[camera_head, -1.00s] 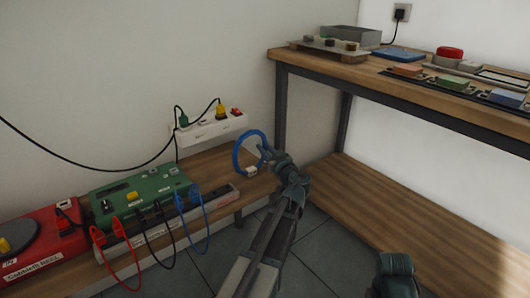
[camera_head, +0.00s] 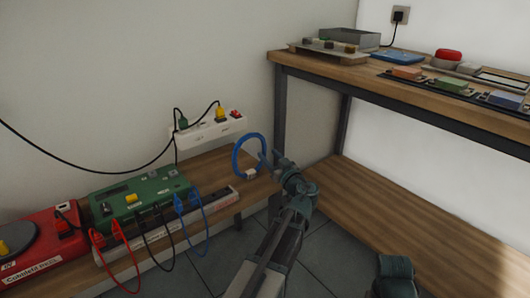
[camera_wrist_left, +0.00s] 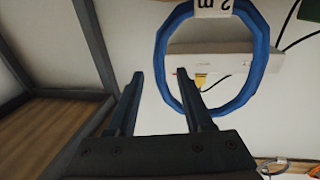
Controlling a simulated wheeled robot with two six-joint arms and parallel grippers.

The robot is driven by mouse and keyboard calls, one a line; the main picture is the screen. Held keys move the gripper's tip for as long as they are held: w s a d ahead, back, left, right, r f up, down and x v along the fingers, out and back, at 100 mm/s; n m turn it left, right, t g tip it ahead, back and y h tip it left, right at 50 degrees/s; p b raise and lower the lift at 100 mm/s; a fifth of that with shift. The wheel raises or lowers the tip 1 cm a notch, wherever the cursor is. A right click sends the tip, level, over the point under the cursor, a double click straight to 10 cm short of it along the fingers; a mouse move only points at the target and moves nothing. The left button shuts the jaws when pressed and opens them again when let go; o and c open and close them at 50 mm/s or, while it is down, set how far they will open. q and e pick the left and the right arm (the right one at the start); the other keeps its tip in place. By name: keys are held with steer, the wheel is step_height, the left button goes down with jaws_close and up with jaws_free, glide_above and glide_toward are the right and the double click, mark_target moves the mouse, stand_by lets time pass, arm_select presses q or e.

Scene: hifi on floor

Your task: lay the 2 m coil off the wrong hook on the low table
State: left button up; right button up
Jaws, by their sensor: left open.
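The blue coil (camera_head: 236,155) is an upright ring above the right part of the low table (camera_head: 215,172). Its white tag hangs at the bottom of the ring; in the left wrist view the tag reads "2 m" and the coil (camera_wrist_left: 262,62) shows large, upside down. My left gripper (camera_head: 270,158) is open at the coil's right rim. In the left wrist view one side of the ring passes between the fingertips (camera_wrist_left: 160,74); I cannot tell whether they touch it. No hook under the coil can be made out. My right gripper is out of view.
A white power strip (camera_head: 210,132) with plugs is behind the coil. A green box (camera_head: 140,197) with red, black and blue leads and a red device (camera_head: 40,250) fill the left of the low table. A workbench (camera_head: 420,110) with a lower shelf stands to the right.

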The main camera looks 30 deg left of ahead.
arm_select(q)
steer(key=v, duration=0.8)
steer(key=s+d+f+m+g+h, duration=0.35)
steer(key=s+d+f, duration=0.2)
steer(key=f, duration=0.25)
steer(key=s+d+f+m+g+h, duration=0.3)
steer(key=s+d+f+m+h, duration=0.15)
steer(key=d+f, duration=0.35)
steer(key=s+d+f+m+g+h, duration=0.2)
steer(key=s+d+f+m+h, duration=0.1)
steer(key=s+d, duration=0.2)
steer(key=s+d+f+m+g+h, duration=0.2)
steer(key=s+d+f+m, duration=0.1)
steer(key=s+d, duration=0.3)
steer(key=shift+d+m+h, duration=0.4)
steer(key=shift+d+m, duration=0.1)
steer(key=shift+d, duration=0.7)
step_height(320, 180, up, 51)
steer(key=p, duration=5.1)
steer(key=shift+r+p, duration=0.25)
steer(key=shift+p, duration=0.05)
